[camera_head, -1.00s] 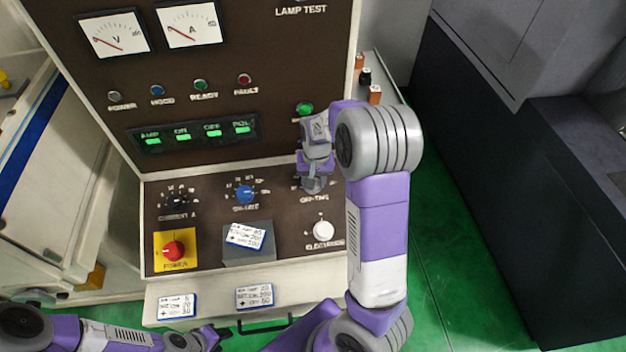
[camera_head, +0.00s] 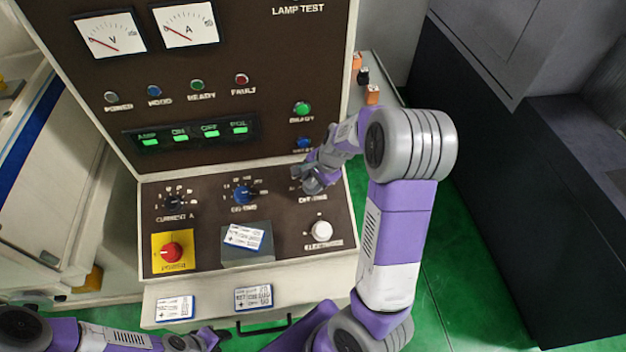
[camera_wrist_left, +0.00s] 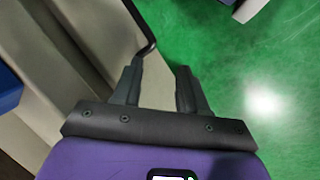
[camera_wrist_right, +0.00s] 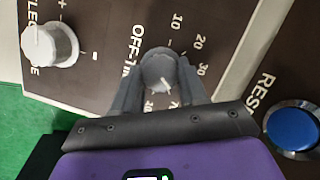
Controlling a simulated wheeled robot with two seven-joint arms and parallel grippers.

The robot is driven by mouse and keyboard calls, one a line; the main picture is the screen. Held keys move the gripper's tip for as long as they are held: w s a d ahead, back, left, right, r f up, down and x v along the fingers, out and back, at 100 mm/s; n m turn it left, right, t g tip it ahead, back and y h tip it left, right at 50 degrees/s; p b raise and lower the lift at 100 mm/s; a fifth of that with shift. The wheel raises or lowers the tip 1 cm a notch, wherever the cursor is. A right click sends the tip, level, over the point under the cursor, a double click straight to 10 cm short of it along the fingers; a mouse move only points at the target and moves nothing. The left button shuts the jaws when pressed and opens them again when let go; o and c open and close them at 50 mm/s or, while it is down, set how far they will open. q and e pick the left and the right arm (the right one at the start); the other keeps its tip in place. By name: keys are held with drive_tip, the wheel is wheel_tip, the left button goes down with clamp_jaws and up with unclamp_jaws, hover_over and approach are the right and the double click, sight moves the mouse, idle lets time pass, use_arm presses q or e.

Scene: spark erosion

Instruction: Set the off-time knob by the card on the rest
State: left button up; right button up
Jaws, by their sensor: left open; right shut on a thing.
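The grey off-time knob (camera_wrist_right: 158,70) sits between the fingers of my right gripper (camera_wrist_right: 157,85), which is shut on it. The knob's white pointer line slants down and right in the right wrist view; the number it meets is partly hidden by the finger. My left gripper (camera_wrist_left: 160,85) is open and empty, low near the cabinet's front.
The blue on-time knob (camera_head: 242,195), black current knob (camera_head: 174,202), white electrode knob (camera_head: 321,231) and red power knob (camera_head: 171,252) share the panel. A blue reset button (camera_wrist_right: 292,127) is close to my right gripper. Two more cards (camera_head: 175,308) (camera_head: 254,297) lie in front.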

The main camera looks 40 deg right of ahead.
drive_tip(key=m+t, duration=0.1)
drive_tip(key=m, duration=0.4)
drive_tip(key=shift+s+m+t, duration=0.1)
drive_tip(key=shift+m+t, duration=0.2)
drive_tip(key=shift+t, duration=0.1)
drive_tip(key=m+t+h+b, duration=0.1)
drive_tip(key=m, duration=0.4)
drive_tip(key=shift+a, duration=0.15)
drive_tip(key=shift+m+b, duration=0.3)
drive_tip(key=o, duration=1.1)
drive_tip(key=shift+c, duration=0.2)
drive_tip(key=shift+s, duration=0.1)
drive_tip(key=p+v, duration=0.5)
drive_tip(key=v, duration=0.2)
drive_tip(key=shift+s+r+p, duration=0.15)
drive_tip(key=shift+s+p, duration=0.05)
drive_tip(key=shift+p, duration=0.1)
drive_tip(key=shift+a, duration=0.1)
